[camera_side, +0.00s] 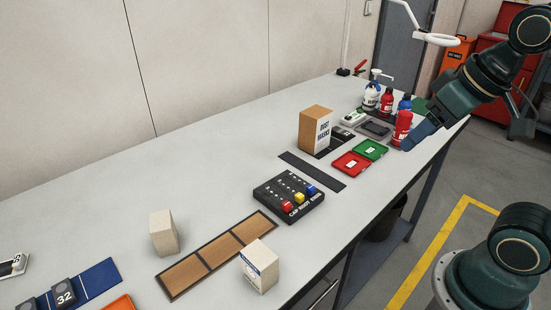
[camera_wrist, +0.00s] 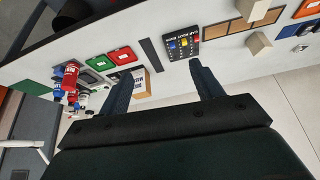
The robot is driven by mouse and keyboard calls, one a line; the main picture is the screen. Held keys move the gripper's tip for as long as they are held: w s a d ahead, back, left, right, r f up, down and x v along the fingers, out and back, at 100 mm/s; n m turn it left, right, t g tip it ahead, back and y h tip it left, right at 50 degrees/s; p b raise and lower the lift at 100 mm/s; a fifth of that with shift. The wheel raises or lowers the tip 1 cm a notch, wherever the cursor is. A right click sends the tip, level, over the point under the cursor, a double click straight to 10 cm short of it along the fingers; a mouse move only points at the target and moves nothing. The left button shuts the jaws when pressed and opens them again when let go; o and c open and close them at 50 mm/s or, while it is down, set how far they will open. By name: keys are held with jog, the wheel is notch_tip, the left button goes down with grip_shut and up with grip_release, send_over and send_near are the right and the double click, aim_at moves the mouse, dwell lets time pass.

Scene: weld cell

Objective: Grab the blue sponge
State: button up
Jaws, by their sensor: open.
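I cannot make out a blue sponge in either view. My gripper (camera_side: 416,136) is at the right in the side view, above the table's right end beside the red bottle. In the wrist view its two fingers are spread apart and my gripper (camera_wrist: 160,70) is open with nothing held between the fingers. Blue things that show are a blue mat (camera_side: 98,280) at the lower left, a blue cap on the black cap rack (camera_side: 275,205) and a blue bottle top (camera_side: 404,103).
A brown and white box (camera_side: 315,130) stands on the table. Red (camera_side: 350,163) and green (camera_side: 370,149) trays lie near it. Several bottles, including a red bottle (camera_side: 402,128), crowd the far end. Two pale blocks stand by a wooden strip (camera_side: 184,275). The table's left back is clear.

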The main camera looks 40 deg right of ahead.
jog(key=w+d+r+m+g+h, duration=0.1)
jog(key=w+d+r+m+g, duration=0.2)
jog(key=w+d+m, duration=1.15)
jog(key=w+d+f+m, duration=0.1)
jog(key=d+f, duration=0.3)
jog(key=d, duration=0.6)
jog(key=w+d+f+g, duration=0.1)
jog(key=d+f, duration=0.4)
jog(key=d, duration=0.6)
jog(key=w+d+f+m+g+y, duration=0.1)
jog(key=d+f, duration=0.4)
jog(key=d, duration=0.6)
jog(key=shift+w+f+m, duration=0.2)
jog(key=shift+w+m, duration=0.15)
jog(key=shift+w, duration=0.1)
jog(key=shift+f, duration=4.3)
